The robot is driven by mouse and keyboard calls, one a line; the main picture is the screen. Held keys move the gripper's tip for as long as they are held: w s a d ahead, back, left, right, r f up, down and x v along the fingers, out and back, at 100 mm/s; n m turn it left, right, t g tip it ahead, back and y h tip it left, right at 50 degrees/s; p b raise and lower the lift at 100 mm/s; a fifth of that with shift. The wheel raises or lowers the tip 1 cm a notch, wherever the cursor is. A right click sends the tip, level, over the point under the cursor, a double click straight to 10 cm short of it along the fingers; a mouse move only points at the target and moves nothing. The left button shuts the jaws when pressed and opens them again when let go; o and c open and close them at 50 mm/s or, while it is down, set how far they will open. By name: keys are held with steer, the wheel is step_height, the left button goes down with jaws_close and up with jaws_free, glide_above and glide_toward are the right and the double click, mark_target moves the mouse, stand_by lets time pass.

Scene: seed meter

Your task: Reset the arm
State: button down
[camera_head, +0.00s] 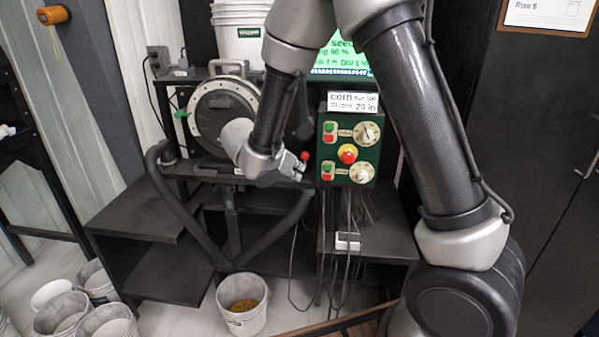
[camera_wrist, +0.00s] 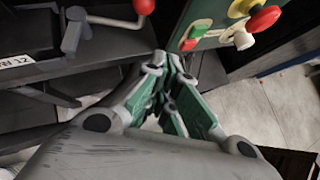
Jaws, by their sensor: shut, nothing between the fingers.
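My arm (camera_head: 418,115) rises at the right of the head view, bends above the picture and comes down to my wrist (camera_head: 262,160) in front of the seed meter (camera_head: 222,105). My gripper (camera_wrist: 167,65) shows in the wrist view with its fingertips together and nothing between them. In the wrist view a crank handle with a red knob (camera_wrist: 143,6) is at upper left, and the green control box (camera_wrist: 205,20) is at upper right. The fingers appear apart from both.
The control box (camera_head: 327,152) has buttons, dials and a red stop button (camera_head: 347,153). Cables hang below it. A bucket with yellowish grain (camera_head: 243,318) stands on the floor under the meter's hoses (camera_head: 180,205). Several buckets (camera_head: 62,312) stand at lower left. A dark cabinet (camera_head: 530,120) is at right.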

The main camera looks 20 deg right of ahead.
steer(key=s+a+r, duration=0.3)
steer(key=s+r, duration=0.1)
steer(key=s+d+r+m+g+y, duration=0.1)
steer(key=s+d+r+m+y, duration=0.3)
steer(key=s+d+m, duration=0.5)
steer(key=s+d+r+m+y, duration=0.3)
steer(key=s+d+r+m, duration=0.5)
steer(key=s+m, duration=0.8)
steer(key=shift+s+d+m+g+y, duration=0.35)
steer(key=shift+s+d, duration=0.25)
steer(key=shift+d, duration=0.2)
